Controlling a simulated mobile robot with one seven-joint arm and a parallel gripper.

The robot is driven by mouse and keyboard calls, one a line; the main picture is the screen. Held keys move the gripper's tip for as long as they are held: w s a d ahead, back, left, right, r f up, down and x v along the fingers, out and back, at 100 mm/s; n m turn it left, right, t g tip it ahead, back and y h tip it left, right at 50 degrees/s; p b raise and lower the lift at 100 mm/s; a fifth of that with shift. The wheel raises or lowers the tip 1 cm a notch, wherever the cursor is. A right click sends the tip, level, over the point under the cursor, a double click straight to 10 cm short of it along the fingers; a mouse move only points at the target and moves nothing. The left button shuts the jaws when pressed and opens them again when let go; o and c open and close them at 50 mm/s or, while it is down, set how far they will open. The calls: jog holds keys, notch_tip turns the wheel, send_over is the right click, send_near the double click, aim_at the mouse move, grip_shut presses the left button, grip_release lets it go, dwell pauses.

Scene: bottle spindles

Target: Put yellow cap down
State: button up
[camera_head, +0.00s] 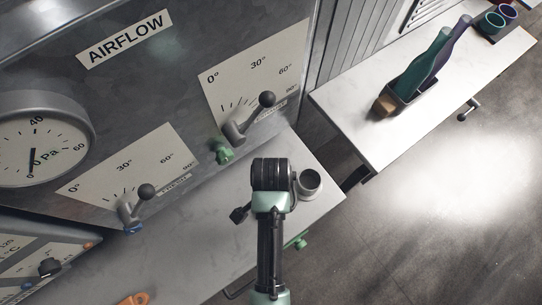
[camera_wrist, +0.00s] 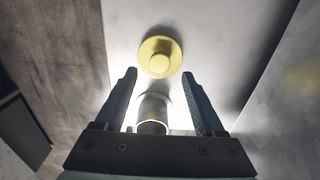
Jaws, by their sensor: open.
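The yellow cap (camera_wrist: 160,57), a round disc with a raised knob in its middle, shows in the wrist view against a pale surface. It appears to rest there, with a shadow beside it. My gripper (camera_wrist: 158,88) is open, its two dark fingers spread and nothing held between them. The cap is just beyond the fingertips, roughly centred between them and apart from both. In the head view my arm hides the cap and the fingers.
A pale metal cylinder (camera_wrist: 152,116) shows between my fingers in the wrist view. In the head view, levers (camera_head: 265,99) stick out from the AIRFLOW panel (camera_head: 125,38). A side table (camera_head: 425,115) bears a bottle holder (camera_head: 407,93). Open floor (camera_head: 450,190) lies right.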

notch_tip(320, 180, up, 8)
jog(key=shift+f, duration=0.15)
dwell(0.6)
